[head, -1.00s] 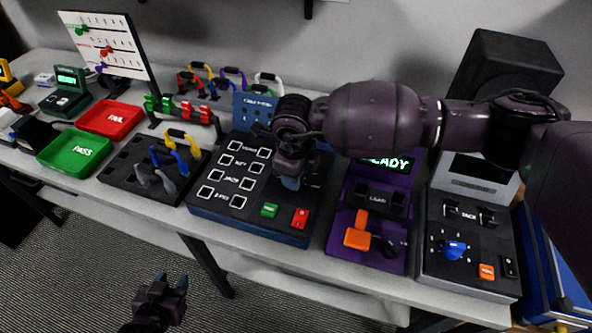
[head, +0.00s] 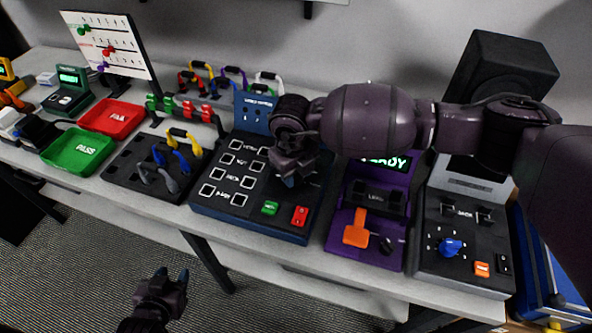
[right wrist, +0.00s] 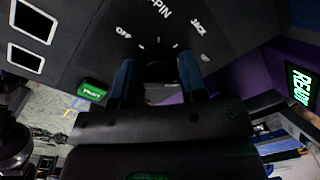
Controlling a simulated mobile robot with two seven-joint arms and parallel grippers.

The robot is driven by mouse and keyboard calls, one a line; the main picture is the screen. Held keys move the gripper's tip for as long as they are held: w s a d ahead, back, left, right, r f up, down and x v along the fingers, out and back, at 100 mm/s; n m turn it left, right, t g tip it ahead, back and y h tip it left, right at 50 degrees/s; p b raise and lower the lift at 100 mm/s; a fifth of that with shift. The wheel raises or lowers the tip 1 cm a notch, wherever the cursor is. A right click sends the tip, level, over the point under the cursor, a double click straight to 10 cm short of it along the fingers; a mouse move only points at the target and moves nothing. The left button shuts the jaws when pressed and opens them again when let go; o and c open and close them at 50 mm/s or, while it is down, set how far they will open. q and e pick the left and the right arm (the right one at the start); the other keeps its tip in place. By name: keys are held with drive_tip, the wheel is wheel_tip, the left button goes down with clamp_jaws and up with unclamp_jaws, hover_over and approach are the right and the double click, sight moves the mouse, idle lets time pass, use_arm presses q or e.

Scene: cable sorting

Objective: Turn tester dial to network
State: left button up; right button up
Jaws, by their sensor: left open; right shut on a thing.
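The tester is a dark panel with a blue base (head: 205,212), labelled squares and a green and a red button, in the middle of the table. My right gripper (head: 292,178) is over its right part, with the fingers down at the panel. In the right wrist view its blue fingers (right wrist: 157,82) are shut on the dial, which they mostly hide. White marks and the words OFF and JACK, with a partly cut "PIN" label, show around it. NETWORK cannot be read there. My left gripper (head: 166,280) is open and empty, below the table's front edge.
A purple tester (head: 340,236) with a lit READY screen and a grey tester (head: 432,272) with a blue knob stand to the right. A cable tray (head: 120,181), a green PASS tray (head: 57,163) and a red FAIL tray (head: 135,112) lie to the left.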

drive_tip(key=shift+s+a, duration=0.1)
drive_tip(key=o, duration=0.9)
drive_tip(key=shift+c, duration=0.2)
drive_tip(key=shift+r, duration=0.55)
drive_tip(key=r, duration=0.8)
drive_tip(key=shift+s+a, duration=0.1)
drive_tip(key=shift+a, duration=0.1)
drive_tip(key=shift+r, duration=0.85)
drive_tip(key=shift+s, duration=0.1)
